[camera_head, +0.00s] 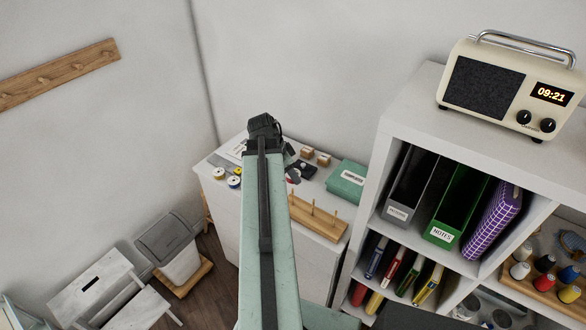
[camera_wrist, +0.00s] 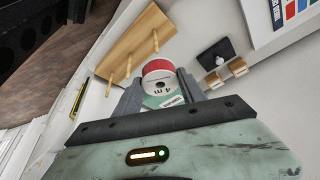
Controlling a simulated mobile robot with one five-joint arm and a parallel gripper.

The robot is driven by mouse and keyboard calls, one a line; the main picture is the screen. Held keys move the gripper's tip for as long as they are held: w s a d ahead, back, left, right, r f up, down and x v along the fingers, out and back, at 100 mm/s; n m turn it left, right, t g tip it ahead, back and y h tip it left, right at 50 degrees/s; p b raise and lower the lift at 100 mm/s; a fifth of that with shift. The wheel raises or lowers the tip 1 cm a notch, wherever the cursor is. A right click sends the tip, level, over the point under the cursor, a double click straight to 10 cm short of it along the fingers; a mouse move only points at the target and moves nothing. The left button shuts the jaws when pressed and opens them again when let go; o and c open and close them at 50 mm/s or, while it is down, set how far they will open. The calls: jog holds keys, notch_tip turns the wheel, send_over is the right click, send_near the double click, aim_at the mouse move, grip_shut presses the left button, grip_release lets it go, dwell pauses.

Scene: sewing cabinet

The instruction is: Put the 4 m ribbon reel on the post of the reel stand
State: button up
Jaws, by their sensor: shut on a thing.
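The 4 m ribbon reel (camera_wrist: 158,68), red-banded with a white face marked "4 m", sits between the two fingers of my gripper (camera_wrist: 160,82) in the wrist view. My gripper is shut on it. The wooden reel stand (camera_wrist: 122,49), a board with several upright posts, lies just beyond and to the left in that view; the reel is apart from the posts. In the head view the reel stand (camera_head: 325,224) is on the white cabinet's front right, partly behind my arm.
Other reels (camera_head: 233,182) lie on the cabinet top's left side. A green box (camera_head: 347,176) and small wooden blocks (camera_head: 323,158) stand toward the back. A tall white shelf (camera_head: 410,110) with binders rises close on the right, with a radio (camera_head: 485,85) on top.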

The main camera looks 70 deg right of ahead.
notch_tip(320, 180, down, 7)
jog(key=b, duration=0.7)
dwell(0.6)
jog(key=shift+f+b, duration=1.45)
jog(key=shift+f, duration=0.05)
dwell(0.8)
jog(key=o, duration=1.4)
jog(key=shift+r, duration=0.1)
jog(key=p+v, duration=0.7)
jog(key=shift+w+r, duration=0.15)
jog(key=shift+r, duration=0.1)
jog(key=shift+a, duration=0.1)
